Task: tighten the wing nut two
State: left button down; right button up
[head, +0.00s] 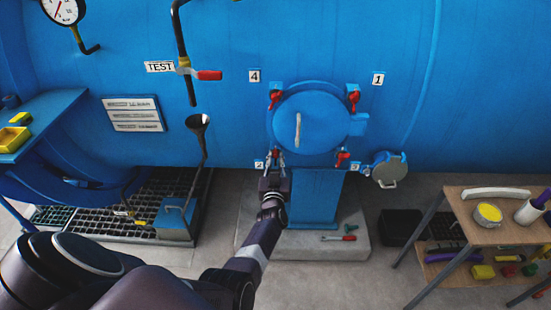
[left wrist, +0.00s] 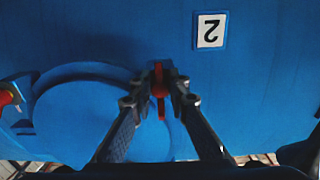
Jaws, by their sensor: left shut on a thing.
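The round blue hatch (head: 305,122) is closed, with a pale handle on its face and red wing nuts around its rim. Wing nut two is the red one at the hatch's lower left, by the label 2 (head: 259,165). My left gripper (head: 274,160) reaches up to it from below and covers most of it in the head view. In the left wrist view the fingers (left wrist: 160,90) are shut on the red wing nut (left wrist: 159,80), with the label 2 (left wrist: 210,31) beside it. My right gripper is in neither view.
Another red wing nut (head: 342,157) sits at the hatch's lower right, near a round metal cap (head: 389,170). A blue pedestal (head: 315,197) stands below the hatch. A wooden table (head: 460,215) is at the right, and a black funnel pipe (head: 199,122) at the left.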

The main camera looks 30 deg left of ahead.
pick_arm(q)
jog(key=c, duration=1.8)
grip_release()
jog(key=shift+c, duration=0.2)
